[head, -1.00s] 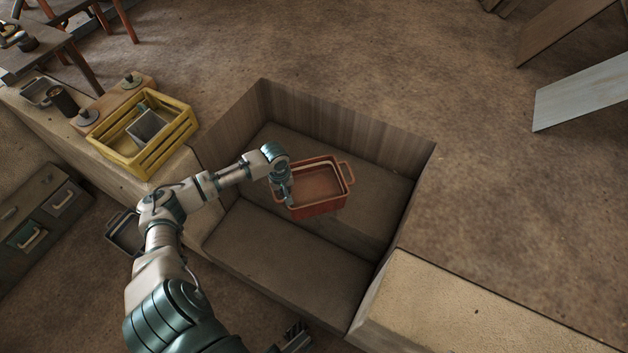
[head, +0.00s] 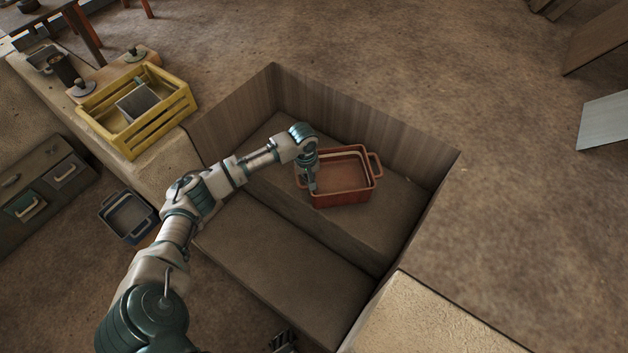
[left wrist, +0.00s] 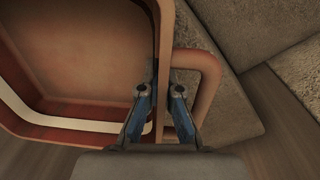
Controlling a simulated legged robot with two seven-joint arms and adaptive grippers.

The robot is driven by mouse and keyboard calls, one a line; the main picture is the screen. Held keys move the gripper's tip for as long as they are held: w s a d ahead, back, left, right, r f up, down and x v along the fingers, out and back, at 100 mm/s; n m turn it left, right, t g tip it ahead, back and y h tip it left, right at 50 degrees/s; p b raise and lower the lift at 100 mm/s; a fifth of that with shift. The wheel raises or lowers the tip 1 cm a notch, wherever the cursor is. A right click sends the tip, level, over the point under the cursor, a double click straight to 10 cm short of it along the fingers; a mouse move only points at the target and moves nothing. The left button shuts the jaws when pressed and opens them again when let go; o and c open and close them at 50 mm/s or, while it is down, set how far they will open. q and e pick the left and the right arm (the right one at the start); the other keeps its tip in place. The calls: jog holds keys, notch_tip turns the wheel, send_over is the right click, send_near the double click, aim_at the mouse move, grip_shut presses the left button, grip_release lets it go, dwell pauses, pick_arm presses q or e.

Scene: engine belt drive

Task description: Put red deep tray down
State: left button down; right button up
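The red deep tray (head: 345,198) is over the rear, raised level of the sunken wood-walled recess. It looks upright and empty, with a loop handle at each end; I cannot tell whether its base touches the surface. My left gripper (head: 313,187) is at its left end. In the left wrist view my gripper (left wrist: 160,88) has one finger inside the tray (left wrist: 85,55) and the other in the handle gap, shut on the wall between them. The dark tips of my right gripper (head: 284,341) show at the bottom edge; their opening is unclear.
The recess has a lower front level (head: 290,265) that is bare, and wooden walls (head: 360,115) behind. A yellow crate (head: 160,132) stands on the ledge at the left. A blue-grey tray (head: 128,215) lies on the ground beside my left arm.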

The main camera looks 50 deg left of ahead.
pick_arm(q)
jog(key=shift+d+r, duration=0.1)
jog(key=shift+d, duration=0.15)
jog(key=c, duration=1.3)
grip_release()
jog(key=shift+a, duration=0.1)
